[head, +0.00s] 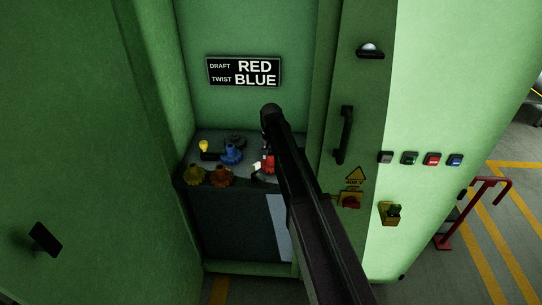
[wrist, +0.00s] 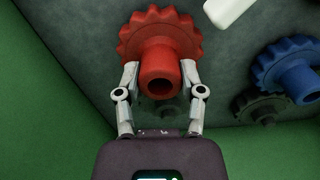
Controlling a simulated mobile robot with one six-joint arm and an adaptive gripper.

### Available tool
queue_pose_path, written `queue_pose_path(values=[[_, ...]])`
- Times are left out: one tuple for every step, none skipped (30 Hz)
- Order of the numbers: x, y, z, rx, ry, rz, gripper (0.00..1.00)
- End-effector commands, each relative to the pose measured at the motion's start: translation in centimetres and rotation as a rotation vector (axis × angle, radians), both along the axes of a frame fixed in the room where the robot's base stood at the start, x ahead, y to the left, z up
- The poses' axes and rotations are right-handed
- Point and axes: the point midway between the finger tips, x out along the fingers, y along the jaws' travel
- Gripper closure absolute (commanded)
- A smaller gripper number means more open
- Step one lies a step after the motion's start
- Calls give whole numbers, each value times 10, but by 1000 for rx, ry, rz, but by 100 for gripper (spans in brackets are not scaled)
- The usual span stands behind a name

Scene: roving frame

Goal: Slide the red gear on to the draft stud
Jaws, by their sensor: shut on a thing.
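The red gear (wrist: 160,38) has a toothed wheel and a round hub with a dark bore. My gripper (wrist: 160,78) is shut on its hub, one finger on each side, in the wrist view. In the head view the red gear (head: 268,163) shows beside my dark arm, over the right part of the recessed shelf, partly hidden. A sign (head: 244,72) on the back wall reads "DRAFT RED" and "TWIST BLUE". I cannot make out which part is the draft stud. A dark shape below the hub in the wrist view is unclear. Whether the gear touches the shelf, I cannot tell.
A blue gear (head: 231,155) and a dark gear (head: 235,140) are on the shelf, left of the red one. A yellow gear (head: 194,176) and an orange gear (head: 221,176) lie at the front edge. A yellow-topped knob (head: 204,147) and a white piece (head: 257,168) are close by. Green walls flank the recess.

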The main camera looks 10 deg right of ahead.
Motion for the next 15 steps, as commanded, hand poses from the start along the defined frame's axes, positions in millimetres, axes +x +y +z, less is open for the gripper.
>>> queue_pose_path(values=[[0,0,0,0,0,0,100],[0,0,-1,0,0,0,100],[0,0,-1,0,0,0,100],[0,0,-2,0,0,0,100],[0,0,-2,0,0,0,100],[0,0,-3,0,0,0,100],[0,0,-4,0,0,0,100],[0,0,-5,0,0,0,100],[0,0,-5,0,0,0,100],[0,0,-6,0,0,0,100],[0,0,-7,0,0,0,100],[0,0,-8,0,0,0,100],[0,0,-8,0,0,0,100],[0,0,-9,0,0,0,100],[0,0,-10,0,0,0,100]])
